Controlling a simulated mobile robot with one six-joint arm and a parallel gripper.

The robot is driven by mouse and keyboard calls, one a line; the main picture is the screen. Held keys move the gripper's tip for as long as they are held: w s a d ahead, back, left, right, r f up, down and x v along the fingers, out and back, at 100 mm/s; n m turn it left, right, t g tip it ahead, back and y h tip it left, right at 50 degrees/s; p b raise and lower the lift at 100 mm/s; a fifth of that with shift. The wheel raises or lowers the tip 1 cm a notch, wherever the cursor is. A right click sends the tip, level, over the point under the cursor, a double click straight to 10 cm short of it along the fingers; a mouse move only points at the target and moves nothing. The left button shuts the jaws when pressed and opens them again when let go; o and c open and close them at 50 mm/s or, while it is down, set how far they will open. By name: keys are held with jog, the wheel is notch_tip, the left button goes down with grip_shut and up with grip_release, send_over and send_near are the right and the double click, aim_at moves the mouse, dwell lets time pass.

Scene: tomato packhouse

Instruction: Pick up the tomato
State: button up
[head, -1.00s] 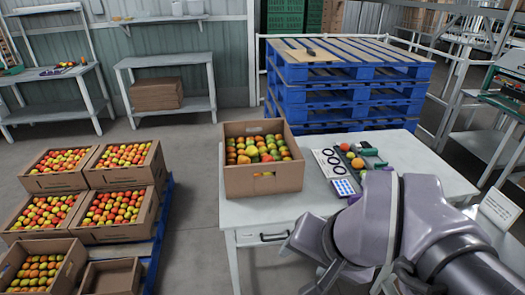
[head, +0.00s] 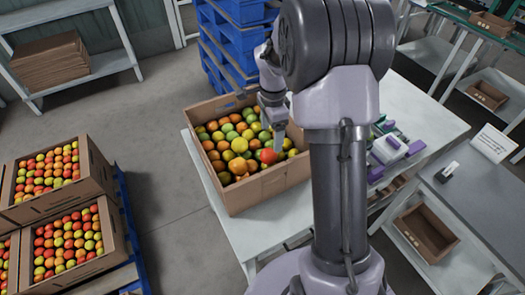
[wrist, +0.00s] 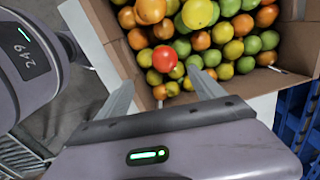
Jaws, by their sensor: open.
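A cardboard box (head: 262,191) full of green, yellow, orange and red tomatoes stands on the white table. A bright red tomato (head: 268,156) lies on top of the pile, near the box's front right side. My gripper (head: 280,138) is over the box, pointing down beside the red tomato in the head view. In the wrist view my gripper (wrist: 157,78) is open, and the red tomato (wrist: 164,58) shows just beyond and between its fingertips, with nothing held. The box wall (wrist: 98,40) is close to the left finger. Whether a finger touches any tomato cannot be told.
The box walls stand around the pile. Small tools (head: 393,148) lie on the white table (head: 430,106), partly hidden by my arm. Blue pallets (head: 222,45) are stacked behind. More filled boxes (head: 62,172) stand at the left, with clear floor between.

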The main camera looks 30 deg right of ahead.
aim_at(269, 151)
notch_tip(269, 151, down, 6)
jog(key=shift+w+f+b, duration=0.15)
jog(key=shift+f+b, duration=0.1)
jog(key=shift+b, duration=0.65)
jog(key=f+b, duration=0.1)
jog(key=f, duration=0.2)
jog(key=w+f+b, duration=0.1)
jog(key=f, duration=0.1)
jog(key=shift+b, duration=0.35)
jog(key=shift+s+r, duration=0.1)
jog(key=shift+r, duration=0.05)
jog(key=shift+c, duration=0.5)
jog(key=c, duration=0.9)
